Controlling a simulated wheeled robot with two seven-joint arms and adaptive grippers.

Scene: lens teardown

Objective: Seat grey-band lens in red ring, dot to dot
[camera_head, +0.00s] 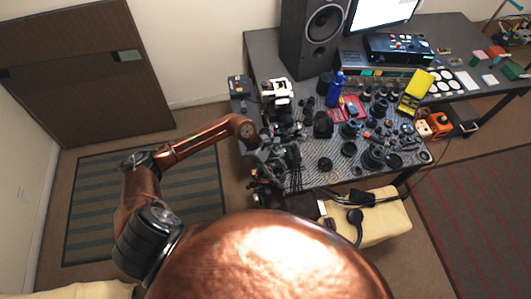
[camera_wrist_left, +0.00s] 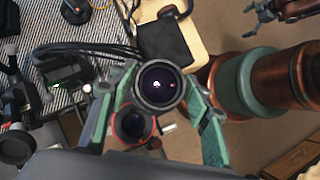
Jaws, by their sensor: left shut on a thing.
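My left gripper (camera_wrist_left: 161,82) has green fingers on either side of a round dark lens (camera_wrist_left: 160,85) with a grey-black rim and is shut on it. The lens face points towards the camera, with a small white glint and a small red mark inside. A red ring (camera_wrist_left: 133,122) around a dark round opening shows just below and left of the lens, partly overlapped by it; I cannot tell whether they touch. In the head view my left gripper (camera_head: 278,158) hangs at the table's left front edge, and the lens is too small to make out. A gripper-like end of my right arm (camera_wrist_left: 262,12) shows at the wrist view's top right.
The table (camera_head: 310,178) is crowded with dark lens parts, a blue bottle (camera_head: 335,90), a yellow holder (camera_head: 416,92) and a speaker (camera_head: 312,35). Black cables (camera_wrist_left: 85,48) lie near the left finger. A cream padded seat (camera_head: 385,220) stands before the table.

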